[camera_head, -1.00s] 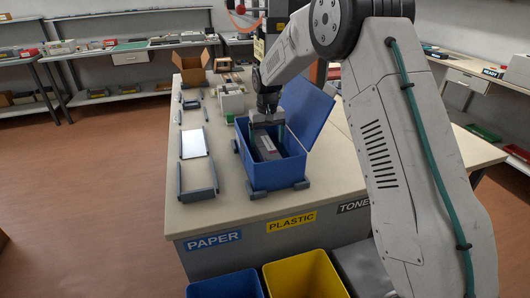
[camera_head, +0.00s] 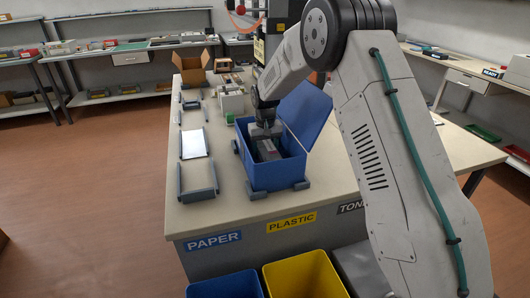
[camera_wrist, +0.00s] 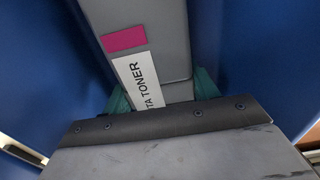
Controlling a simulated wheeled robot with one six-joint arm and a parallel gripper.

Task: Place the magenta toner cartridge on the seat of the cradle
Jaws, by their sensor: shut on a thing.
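The magenta toner cartridge (camera_wrist: 160,55) is a grey block with a magenta patch and a white label whose visible part ends in "TA TONER". It sits inside the blue box (camera_head: 275,178), and its top also shows in the head view (camera_head: 268,152). My gripper (camera_wrist: 162,92) reaches down into the box, with a teal fingertip on either side of the cartridge. It is shut on the cartridge. The cartridge's lower part is hidden by the box walls. I cannot tell for certain which grey-railed fixture is the cradle; one (camera_head: 198,194) stands left of the box.
The box's lid (camera_head: 306,112) stands open on the right. Grey blocks hold the box's corners. A white panel (camera_head: 194,144) lies between rails further back. A cardboard box (camera_head: 196,67) is at the far end. Blue and yellow bins stand below the table's front edge.

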